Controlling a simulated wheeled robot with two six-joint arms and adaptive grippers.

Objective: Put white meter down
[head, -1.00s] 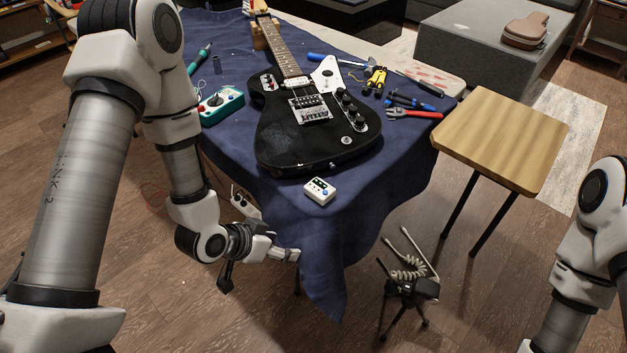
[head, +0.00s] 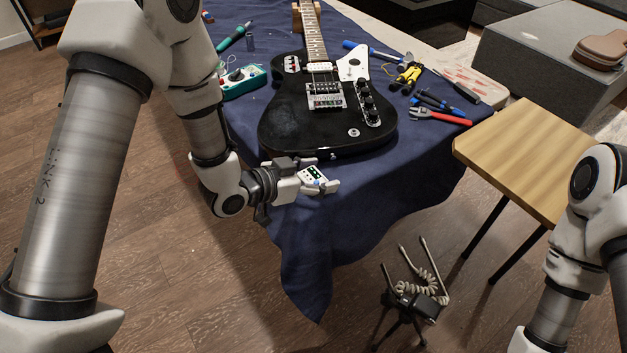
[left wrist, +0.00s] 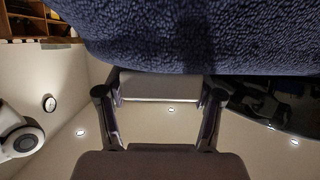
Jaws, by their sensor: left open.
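The white meter (head: 314,174) is a small white box with a dark display and a blue spot. It lies on the blue cloth at the table's front edge, just in front of the guitar. My left gripper (head: 322,174) is open, with its fingers on either side of the meter; I cannot tell whether they touch it. In the left wrist view a pale box face, apparently the meter (left wrist: 160,84), shows between the fingers, close to the cloth. My right gripper is out of view; only part of that arm shows at the right edge.
The black guitar (head: 300,115) lies right behind the meter. A teal multimeter (head: 243,82) is at the left, and red-handled pliers (head: 440,116) and other tools are at the right. A wooden stool (head: 520,150) and a small tripod device (head: 418,300) stand off the table.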

